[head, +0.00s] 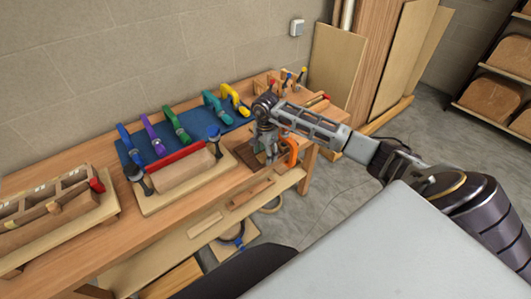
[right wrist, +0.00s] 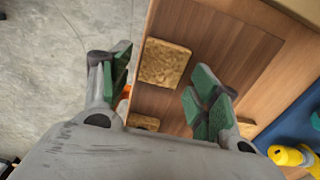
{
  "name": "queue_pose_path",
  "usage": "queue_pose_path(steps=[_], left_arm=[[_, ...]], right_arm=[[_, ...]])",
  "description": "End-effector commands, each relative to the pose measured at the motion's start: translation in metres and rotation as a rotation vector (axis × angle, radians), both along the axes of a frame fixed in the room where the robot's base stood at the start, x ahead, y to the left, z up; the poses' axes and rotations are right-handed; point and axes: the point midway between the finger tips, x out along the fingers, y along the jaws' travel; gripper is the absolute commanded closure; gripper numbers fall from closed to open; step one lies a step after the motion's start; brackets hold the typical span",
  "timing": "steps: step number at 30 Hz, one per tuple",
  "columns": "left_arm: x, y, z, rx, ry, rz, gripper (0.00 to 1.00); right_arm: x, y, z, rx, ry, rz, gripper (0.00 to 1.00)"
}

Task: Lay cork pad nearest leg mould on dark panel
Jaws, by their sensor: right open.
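My right gripper (head: 268,150) is over the right end of the bench, pointing down. In the right wrist view its green-padded fingers (right wrist: 158,92) are apart, with nothing held between them. A square cork pad (right wrist: 165,63) lies flat on the dark brown panel (right wrist: 214,42), near its left edge and just beyond the fingertips. Another cork pad (right wrist: 145,122) shows lower down, partly hidden, and a small cork-coloured piece (right wrist: 245,127) shows beside the right finger. In the head view the dark panel (head: 244,153) is partly behind the gripper. My left gripper is out of view.
A mould with a red strip (head: 182,158) stands on a pale board left of the gripper. Several coloured clamps lie on a blue mat (head: 200,128) behind it. An orange clamp (head: 292,152) is close by the gripper. A wooden tool tray (head: 50,205) is at far left.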

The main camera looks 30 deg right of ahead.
Motion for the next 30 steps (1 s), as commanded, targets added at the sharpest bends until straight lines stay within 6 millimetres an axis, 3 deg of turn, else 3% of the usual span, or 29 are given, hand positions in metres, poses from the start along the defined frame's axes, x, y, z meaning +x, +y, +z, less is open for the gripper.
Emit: queue_pose_path(steps=[5,30], left_arm=[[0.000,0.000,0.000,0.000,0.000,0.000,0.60],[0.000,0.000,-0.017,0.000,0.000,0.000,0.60]], right_arm=[[0.001,-0.001,0.010,-0.001,-0.002,0.000,0.38],[0.001,0.000,0.111,-0.001,-0.001,0.000,0.38]])
